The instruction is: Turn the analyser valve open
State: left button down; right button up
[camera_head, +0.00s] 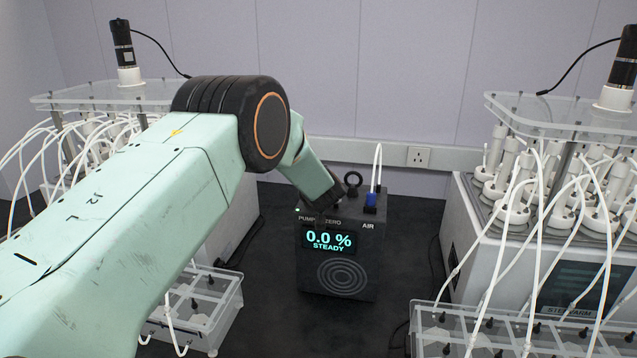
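The analyser (365,270) is a dark box on the black bench. Its screen (329,239) reads 0.0 % STEADY, with the labels PUMP, ZERO and AIR above. A blue valve or fitting (371,199) with a white tube stands on its top right, above AIR. A black ring-shaped part (353,179) stands on top, left of the blue one. My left arm reaches in from the left, and its dark gripper (326,212) is at the analyser's top left, near ZERO. The wrist hides much of the gripper and that part of the top. My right gripper is out of view.
Reactor units with many white tubes stand at left (110,92) and right (540,112). Clear trays (205,305) and (440,335) lie in front of them. The dark bench (275,215) is bare around the analyser. A wall socket (418,157) is behind.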

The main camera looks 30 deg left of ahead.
pick_arm(q)
jog(key=shift+w+a+r, duration=0.1)
jog(key=shift+w+r, duration=0.05)
jog(key=shift+r, duration=0.3)
jog(key=c, duration=1.4)
grip_release()
jog(key=shift+c, duration=0.2)
jog(key=o, duration=0.4)
jog(key=shift+f, duration=0.4)
jog(key=shift+o, duration=0.2)
jog(key=v, duration=1.2)
